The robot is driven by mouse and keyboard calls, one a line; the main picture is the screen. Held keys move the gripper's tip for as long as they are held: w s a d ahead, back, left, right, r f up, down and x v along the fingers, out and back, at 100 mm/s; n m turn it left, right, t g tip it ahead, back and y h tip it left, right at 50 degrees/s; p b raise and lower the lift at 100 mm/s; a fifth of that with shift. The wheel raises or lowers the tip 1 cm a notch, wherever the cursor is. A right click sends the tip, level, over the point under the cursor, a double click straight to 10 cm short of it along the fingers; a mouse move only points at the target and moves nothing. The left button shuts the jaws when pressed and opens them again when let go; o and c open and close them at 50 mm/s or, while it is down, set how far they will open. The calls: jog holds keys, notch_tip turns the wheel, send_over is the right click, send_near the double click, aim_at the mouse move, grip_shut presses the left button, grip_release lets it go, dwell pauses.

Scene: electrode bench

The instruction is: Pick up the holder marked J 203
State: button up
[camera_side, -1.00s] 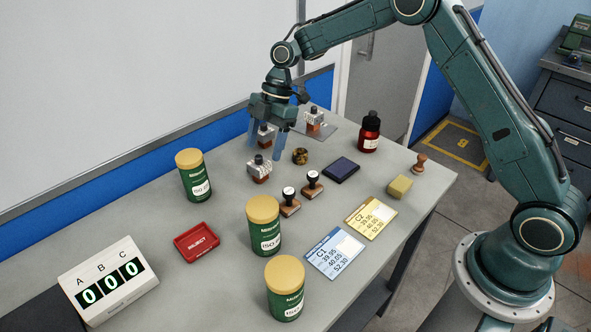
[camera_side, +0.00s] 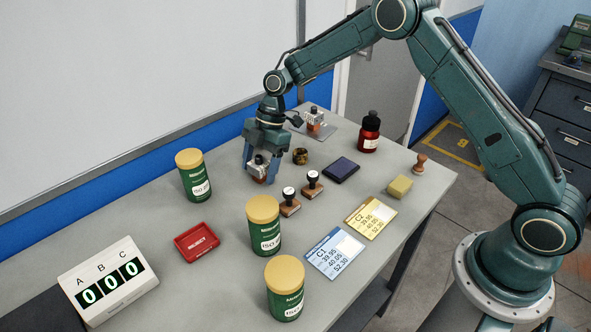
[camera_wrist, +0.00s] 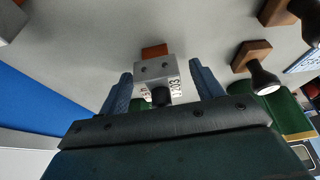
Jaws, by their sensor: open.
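A holder (camera_side: 259,167), a pale metal block with an orange-brown part and a dark knob, stands on the bench. In the wrist view my gripper (camera_wrist: 162,82) shows a gap between each finger and the block. Another holder (camera_side: 314,119) stands on a grey plate farther back.
Two stamps (camera_side: 290,203) (camera_side: 312,184) stand close to the right of the holder. Green jars (camera_side: 194,176) (camera_side: 264,228) and a red tray (camera_side: 197,242) stand nearer.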

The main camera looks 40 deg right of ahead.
aim_at(258, 156)
dwell(0.4)
jog(key=c, duration=1.4)
jog(key=shift+r, duration=0.15)
notch_tip(258, 156, up, 20)
jog(key=shift+f, duration=0.2)
jog(key=shift+r, duration=0.1)
dwell(0.3)
